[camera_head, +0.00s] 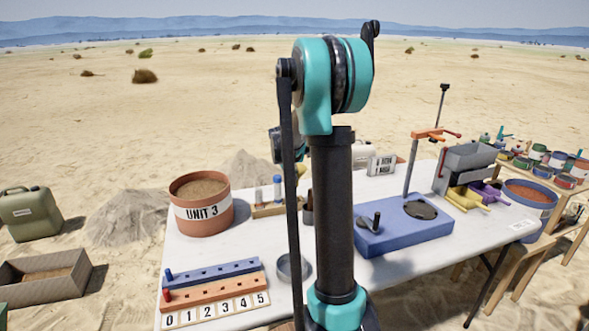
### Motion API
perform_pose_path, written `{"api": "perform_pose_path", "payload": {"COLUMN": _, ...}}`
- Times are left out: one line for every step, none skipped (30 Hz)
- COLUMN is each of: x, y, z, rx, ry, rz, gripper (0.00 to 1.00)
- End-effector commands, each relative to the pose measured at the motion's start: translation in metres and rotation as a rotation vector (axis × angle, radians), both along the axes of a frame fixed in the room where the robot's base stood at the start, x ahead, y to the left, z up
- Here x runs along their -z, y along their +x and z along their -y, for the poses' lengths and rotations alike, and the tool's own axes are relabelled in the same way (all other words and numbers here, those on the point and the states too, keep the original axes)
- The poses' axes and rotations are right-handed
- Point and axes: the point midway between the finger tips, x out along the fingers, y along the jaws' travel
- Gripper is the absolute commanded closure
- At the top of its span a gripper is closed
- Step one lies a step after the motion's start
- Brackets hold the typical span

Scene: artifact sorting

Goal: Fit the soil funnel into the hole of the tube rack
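A small dark object (307,214) shows beside my arm, too covered to name. My upright arm link fills the middle of the view. A teal and dark part of my arm shows behind it, but no gripper fingers are visible.
The terracotta pot marked UNIT 3 (201,206) holds soil at the left. Peg boards (212,291) and a grey ring (291,267) lie in front. A blue base (404,236) with a post and a grey hopper (466,163) stand right. The white tabletop (240,245) is partly clear.

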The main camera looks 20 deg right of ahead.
Motion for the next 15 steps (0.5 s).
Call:
{"api": "perform_pose_path", "payload": {"x": 0.0, "y": 0.0, "z": 0.0, "rx": 0.0, "ry": 0.0, "rz": 0.0, "gripper": 1.0}}
{"api": "perform_pose_path", "payload": {"x": 0.0, "y": 0.0, "z": 0.0, "rx": 0.0, "ry": 0.0, "rz": 0.0, "gripper": 1.0}}
{"api": "perform_pose_path", "payload": {"x": 0.0, "y": 0.0, "z": 0.0, "rx": 0.0, "ry": 0.0, "rz": 0.0, "gripper": 1.0}}
{"api": "perform_pose_path", "payload": {"x": 0.0, "y": 0.0, "z": 0.0, "rx": 0.0, "ry": 0.0, "rz": 0.0, "gripper": 1.0}}
{"api": "perform_pose_path", "payload": {"x": 0.0, "y": 0.0, "z": 0.0, "rx": 0.0, "ry": 0.0, "rz": 0.0, "gripper": 1.0}}
{"api": "perform_pose_path", "payload": {"x": 0.0, "y": 0.0, "z": 0.0, "rx": 0.0, "ry": 0.0, "rz": 0.002, "gripper": 1.0}}
{"api": "perform_pose_path", "payload": {"x": 0.0, "y": 0.0, "z": 0.0, "rx": 0.0, "ry": 0.0, "rz": 0.002, "gripper": 1.0}}
{"api": "perform_pose_path", "payload": {"x": 0.001, "y": 0.0, "z": 0.0, "rx": 0.0, "ry": 0.0, "rz": 0.002, "gripper": 1.0}}
{"api": "perform_pose_path", "payload": {"x": 0.002, "y": 0.0, "z": 0.0, "rx": 0.0, "ry": 0.001, "rz": 0.002, "gripper": 1.0}}
{"api": "perform_pose_path", "payload": {"x": 0.003, "y": 0.0, "z": 0.0, "rx": 0.0, "ry": 0.001, "rz": 0.002, "gripper": 1.0}}
{"api": "perform_pose_path", "payload": {"x": 0.004, "y": 0.001, "z": 0.0, "rx": 0.0, "ry": 0.001, "rz": 0.002, "gripper": 1.0}}
{"api": "perform_pose_path", "payload": {"x": 0.007, "y": 0.001, "z": 0.0, "rx": 0.0, "ry": 0.001, "rz": 0.002, "gripper": 1.0}}
{"api": "perform_pose_path", "payload": {"x": 0.009, "y": 0.001, "z": 0.0, "rx": 0.0, "ry": 0.001, "rz": 0.002, "gripper": 1.0}}
{"api": "perform_pose_path", "payload": {"x": 0.011, "y": 0.001, "z": 0.0, "rx": 0.0, "ry": 0.001, "rz": 0.002, "gripper": 1.0}}
{"api": "perform_pose_path", "payload": {"x": 0.014, "y": 0.001, "z": 0.0, "rx": 0.0, "ry": 0.001, "rz": 0.002, "gripper": 1.0}}
